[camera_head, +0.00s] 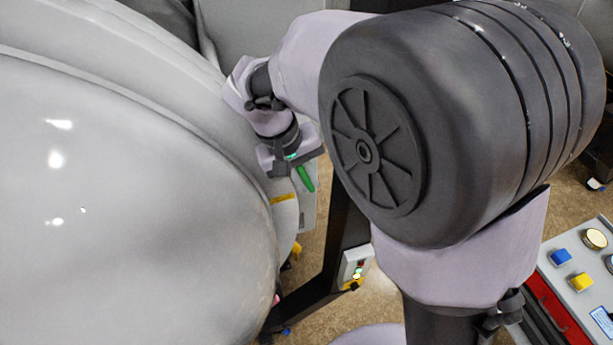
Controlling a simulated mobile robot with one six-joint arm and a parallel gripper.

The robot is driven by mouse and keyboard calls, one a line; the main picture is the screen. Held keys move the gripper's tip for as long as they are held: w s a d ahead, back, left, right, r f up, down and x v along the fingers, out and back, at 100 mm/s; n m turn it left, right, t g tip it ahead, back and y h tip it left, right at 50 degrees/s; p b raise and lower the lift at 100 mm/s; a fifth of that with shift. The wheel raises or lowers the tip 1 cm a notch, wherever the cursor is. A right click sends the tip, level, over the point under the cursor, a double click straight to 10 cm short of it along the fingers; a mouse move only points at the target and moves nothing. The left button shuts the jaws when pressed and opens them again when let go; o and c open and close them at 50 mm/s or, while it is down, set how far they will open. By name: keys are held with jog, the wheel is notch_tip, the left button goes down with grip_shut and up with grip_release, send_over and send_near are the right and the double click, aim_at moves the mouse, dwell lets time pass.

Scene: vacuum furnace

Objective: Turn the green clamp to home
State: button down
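The green clamp (305,178) shows as a short green handle at the right edge of the large rounded furnace door (130,190). It slants down to the right. My gripper (291,160) is at the upper end of the handle, close to it or touching it; I cannot tell which. Its fingers are small and partly hidden by my wrist, so I cannot see whether they are open or shut. The clamp's upper end and its mount are hidden behind my gripper.
Yellow parts (283,198) sit on the door edge just below the clamp. A small control box (355,265) is on a dark post to the lower right. A panel with coloured buttons (580,270) stands at the far right. My arm covers much of the right side.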

jog(key=shift+y, duration=0.3)
jog(key=shift+a+g+y, duration=0.1)
jog(key=shift+g+y, duration=0.3)
jog(key=shift+y, duration=0.7)
jog(key=shift+a+g+y, duration=0.25)
jog(key=shift+g+y, duration=0.15)
jog(key=shift+y, duration=1)
jog(key=shift+s, duration=0.1)
jog(key=c, duration=1.4)
grip_release()
jog(key=shift+c, duration=0.2)
notch_tip(320, 180, up, 12)
jog(key=d, duration=0.2)
jog(key=shift+w+d+f, duration=0.15)
jog(key=shift+w+d, duration=0.05)
jog(key=shift+w, duration=0.2)
